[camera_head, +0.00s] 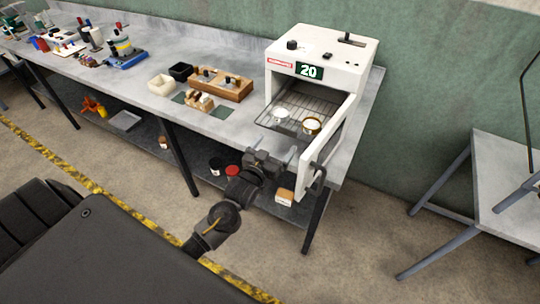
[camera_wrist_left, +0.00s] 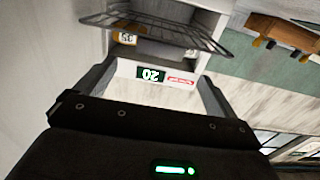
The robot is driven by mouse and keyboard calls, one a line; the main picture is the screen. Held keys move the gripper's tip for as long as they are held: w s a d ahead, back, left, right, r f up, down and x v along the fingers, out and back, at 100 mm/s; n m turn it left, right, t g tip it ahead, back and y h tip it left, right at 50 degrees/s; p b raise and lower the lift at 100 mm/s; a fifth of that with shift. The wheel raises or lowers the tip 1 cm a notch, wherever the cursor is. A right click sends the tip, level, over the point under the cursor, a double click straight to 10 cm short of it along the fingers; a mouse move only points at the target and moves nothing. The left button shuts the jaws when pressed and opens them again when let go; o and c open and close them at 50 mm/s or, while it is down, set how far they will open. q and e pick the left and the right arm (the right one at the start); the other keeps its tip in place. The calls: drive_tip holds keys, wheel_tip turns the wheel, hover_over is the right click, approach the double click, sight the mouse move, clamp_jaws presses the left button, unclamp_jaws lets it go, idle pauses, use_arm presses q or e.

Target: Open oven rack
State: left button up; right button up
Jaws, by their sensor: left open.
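The white oven (camera_head: 325,48) stands on the bench with its door (camera_head: 325,150) swung open to the right. Its wire rack (camera_head: 290,104) seems to reach out past the oven front. A white dish (camera_head: 281,113) and a round brown-sided container (camera_head: 311,126) sit on it. My left gripper (camera_head: 275,153) is open in front of the rack, below its front edge in the picture. In the left wrist view, the rack (camera_wrist_left: 165,30) shows at the top, beyond my open fingers (camera_wrist_left: 153,85), with nothing held between them. My right gripper is not in view.
A wooden block holder (camera_head: 222,88) and small trays (camera_head: 162,85) stand on the bench left of the oven. Bottles and tools are farther left. A lower shelf holds a dark pot (camera_head: 217,165) and a small box (camera_head: 284,195). Another table (camera_head: 510,180) is at the right.

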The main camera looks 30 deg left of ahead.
use_arm(q)
drive_tip(key=shift+s, duration=1.8)
wheel_tip(320, 180, down, 21)
drive_tip(key=s+m+g, duration=0.2)
drive_tip(key=s+g, duration=0.1)
drive_tip(key=g, duration=0.2)
drive_tip(key=s+f+g+b, duration=0.1)
drive_tip(key=s+f+g, duration=0.1)
drive_tip(key=s+f, duration=0.5)
drive_tip(key=s+f+g+b, duration=0.1)
drive_tip(key=s+f+g, duration=0.15)
drive_tip(key=f, duration=0.75)
drive_tip(key=s+f+g, duration=0.2)
drive_tip(key=s+f, duration=0.4)
drive_tip(key=s, duration=0.5)
drive_tip(key=s+f+g+b, duration=0.1)
drive_tip(key=s+f+g, duration=0.2)
drive_tip(key=s+f, duration=0.3)
drive_tip(key=s+f+g, duration=0.2)
drive_tip(key=s+f, duration=0.4)
drive_tip(key=s, duration=1)
drive_tip(key=shift+s+m, duration=0.3)
drive_tip(key=shift+s, duration=0.05)
drive_tip(key=shift+g, duration=0.25)
